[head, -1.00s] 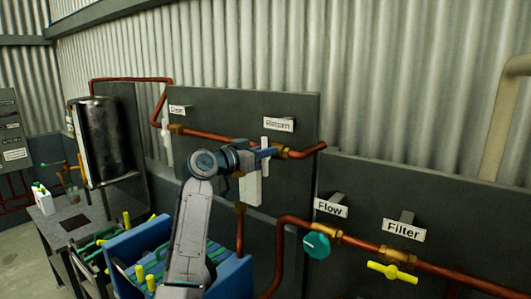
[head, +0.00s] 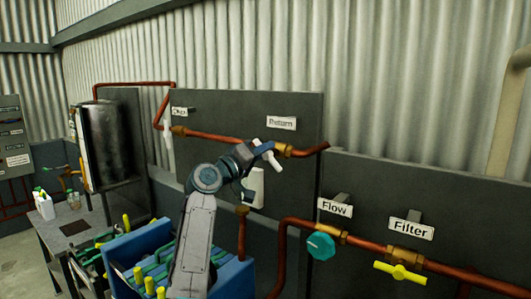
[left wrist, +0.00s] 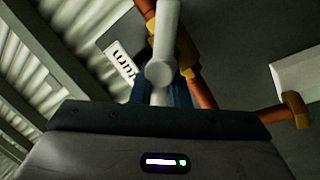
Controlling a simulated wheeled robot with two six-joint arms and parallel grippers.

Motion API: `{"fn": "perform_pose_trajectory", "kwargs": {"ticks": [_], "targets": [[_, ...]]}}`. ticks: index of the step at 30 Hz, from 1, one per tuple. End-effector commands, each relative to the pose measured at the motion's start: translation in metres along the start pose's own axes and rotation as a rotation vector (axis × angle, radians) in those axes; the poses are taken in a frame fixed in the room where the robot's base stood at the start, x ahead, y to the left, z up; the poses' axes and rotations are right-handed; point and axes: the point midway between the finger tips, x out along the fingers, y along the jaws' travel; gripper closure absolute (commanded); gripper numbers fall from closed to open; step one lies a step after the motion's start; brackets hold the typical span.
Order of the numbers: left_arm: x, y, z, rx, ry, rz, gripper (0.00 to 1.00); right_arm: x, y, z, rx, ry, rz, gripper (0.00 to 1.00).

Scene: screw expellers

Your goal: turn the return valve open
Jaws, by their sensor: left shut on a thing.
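The return valve's white handle (head: 272,160) sits on the copper pipe below the "Return" sign (head: 281,123). It is tilted, its upper end to the left and its lower end to the right. My left gripper (head: 262,150) is at the handle and shut on it; its fingertips are partly hidden. In the left wrist view the white handle (left wrist: 160,45) with its round hub stands just beyond the gripper, in front of the brass fitting (left wrist: 186,55). My right gripper is not in view.
A white box (head: 257,188) is just below the valve. The flow valve's teal knob (head: 320,246) and the filter valve's yellow handle (head: 400,271) are at lower right. Another white handle (head: 168,134) is on the left. A blue crate (head: 233,276) stands below my arm.

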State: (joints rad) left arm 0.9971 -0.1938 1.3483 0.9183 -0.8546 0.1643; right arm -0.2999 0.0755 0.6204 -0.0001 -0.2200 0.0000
Motion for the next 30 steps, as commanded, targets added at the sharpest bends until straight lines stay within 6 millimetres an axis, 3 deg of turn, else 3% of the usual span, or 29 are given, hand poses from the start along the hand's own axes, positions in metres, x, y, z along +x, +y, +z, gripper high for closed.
{"fn": "perform_pose_trajectory", "kwargs": {"ticks": [15, 30], "targets": [[-0.001, -0.009, 0.003, -0.455, 0.115, -0.007, 1.0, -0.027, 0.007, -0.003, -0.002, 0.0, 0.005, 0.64], [-0.003, -0.014, 0.007, -0.675, 0.175, -0.009, 1.0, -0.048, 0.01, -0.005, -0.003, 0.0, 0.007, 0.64]]}}
